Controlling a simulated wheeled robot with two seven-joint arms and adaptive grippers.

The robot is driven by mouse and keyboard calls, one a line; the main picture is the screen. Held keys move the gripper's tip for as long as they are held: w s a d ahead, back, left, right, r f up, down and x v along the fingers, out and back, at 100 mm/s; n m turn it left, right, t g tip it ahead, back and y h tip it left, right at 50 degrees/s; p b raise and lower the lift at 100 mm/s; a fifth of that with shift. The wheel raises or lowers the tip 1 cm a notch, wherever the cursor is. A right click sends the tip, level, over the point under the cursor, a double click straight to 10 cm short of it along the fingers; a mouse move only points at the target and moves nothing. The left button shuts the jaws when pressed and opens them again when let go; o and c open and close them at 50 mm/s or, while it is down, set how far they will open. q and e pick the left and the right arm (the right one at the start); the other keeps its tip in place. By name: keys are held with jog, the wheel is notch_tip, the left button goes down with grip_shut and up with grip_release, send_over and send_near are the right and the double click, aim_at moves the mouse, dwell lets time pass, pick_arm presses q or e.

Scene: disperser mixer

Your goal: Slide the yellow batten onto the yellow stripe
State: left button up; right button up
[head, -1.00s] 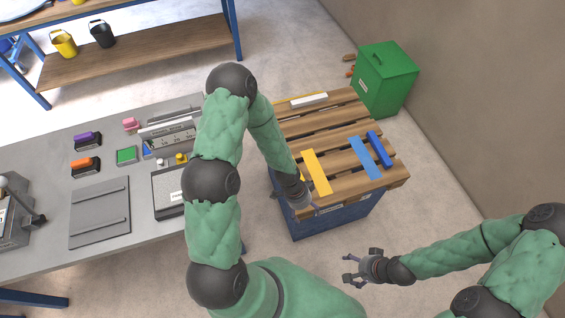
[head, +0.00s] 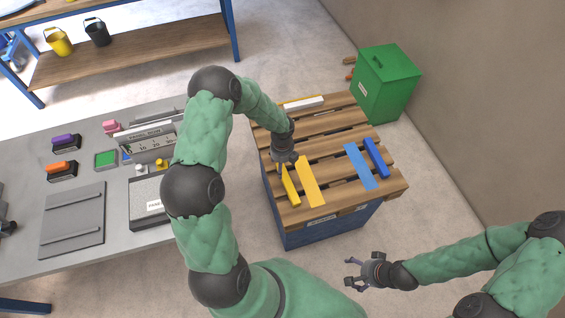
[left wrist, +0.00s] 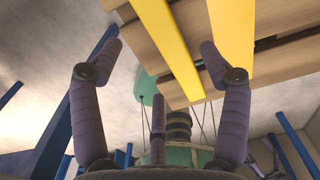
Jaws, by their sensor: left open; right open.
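The yellow batten (head: 290,186) lies on the slatted wooden top near its left edge. The flat yellow stripe (head: 311,181) is just right of it, roughly parallel, with a narrow gap between them. My left gripper (head: 284,163) is open over the batten's far end, pointing down. In the left wrist view the batten (left wrist: 171,48) passes between the open fingers, and the stripe (left wrist: 233,35) shows beside it, partly behind one finger. Contact with the batten cannot be told. My right gripper (head: 350,272) is open and empty, in front of the wooden top.
A blue stripe (head: 360,166) and a blue batten (head: 377,157) lie on the right of the slatted top (head: 335,143). A white bar (head: 304,103) lies at its back. A green bin (head: 386,83) stands behind right. A grey bench (head: 115,215) stands left.

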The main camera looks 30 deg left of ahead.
aim_at(302, 173)
pick_arm(q)
notch_tip(302, 173, down, 8)
jog(key=shift+r+b, duration=0.1)
jog(key=shift+b, duration=1.15)
jog(key=c, duration=1.4)
jog(key=shift+o, duration=0.2)
jog(key=shift+w+d, duration=0.15)
jog(key=shift+w+d+b, duration=0.15)
jog(key=shift+w+d, duration=1.25)
jog(key=shift+w, duration=0.2)
jog(key=shift+w+d+b, duration=0.15)
jog(key=shift+w+d, duration=1.2)
jog(key=shift+w, duration=0.2)
